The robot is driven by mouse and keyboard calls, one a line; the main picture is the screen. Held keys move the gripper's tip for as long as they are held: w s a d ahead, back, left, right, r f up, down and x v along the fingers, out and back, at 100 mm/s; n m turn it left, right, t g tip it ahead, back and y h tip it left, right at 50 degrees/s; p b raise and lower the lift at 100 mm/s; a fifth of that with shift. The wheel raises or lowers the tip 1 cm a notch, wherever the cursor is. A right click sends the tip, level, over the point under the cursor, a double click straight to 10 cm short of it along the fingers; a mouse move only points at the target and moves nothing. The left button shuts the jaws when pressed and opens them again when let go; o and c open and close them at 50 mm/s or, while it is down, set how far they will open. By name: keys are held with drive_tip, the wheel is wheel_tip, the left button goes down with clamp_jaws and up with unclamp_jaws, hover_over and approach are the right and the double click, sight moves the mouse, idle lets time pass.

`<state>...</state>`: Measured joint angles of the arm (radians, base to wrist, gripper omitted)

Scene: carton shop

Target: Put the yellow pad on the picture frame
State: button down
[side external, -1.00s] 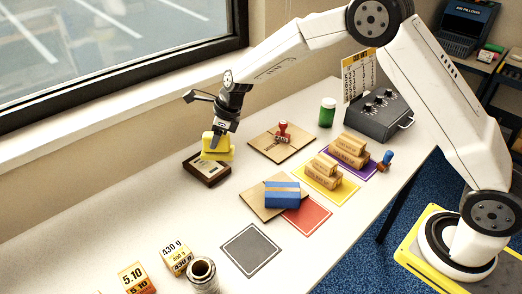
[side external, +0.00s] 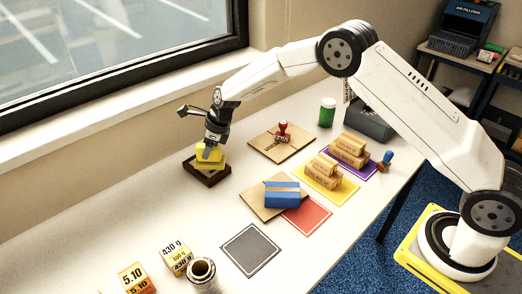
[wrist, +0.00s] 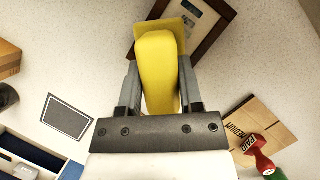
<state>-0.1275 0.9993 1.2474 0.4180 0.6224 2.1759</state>
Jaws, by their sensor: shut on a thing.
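My gripper (side external: 209,149) is shut on the yellow pad (side external: 211,160), a yellow block with a flat, wider base. The pad is over the dark-brown picture frame (side external: 207,178) by the window side of the table. From the side it looks very low over the frame or touching it; I cannot tell which. In the wrist view the yellow pad (wrist: 157,72) sits between the two fingers and covers part of the picture frame (wrist: 207,43). The frame lies flat, and its near part is hidden by the pad and gripper.
A cardboard mailer (side external: 265,149) with a red stamp (side external: 283,131) lies right of the frame. A blue box (side external: 281,195), a red mat (side external: 308,216), wooden blocks on a yellow mat (side external: 345,193) and a grey mat (side external: 252,249) are nearer. Table around the frame is clear.

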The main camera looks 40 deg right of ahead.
drive_tip(key=shift+f, duration=1)
drive_tip(key=shift+f, duration=0.15)
drive_tip(key=shift+c, duration=1.2)
unclamp_jaws()
drive_tip(key=v, duration=1.2)
drive_tip(key=shift+r, duration=0.2)
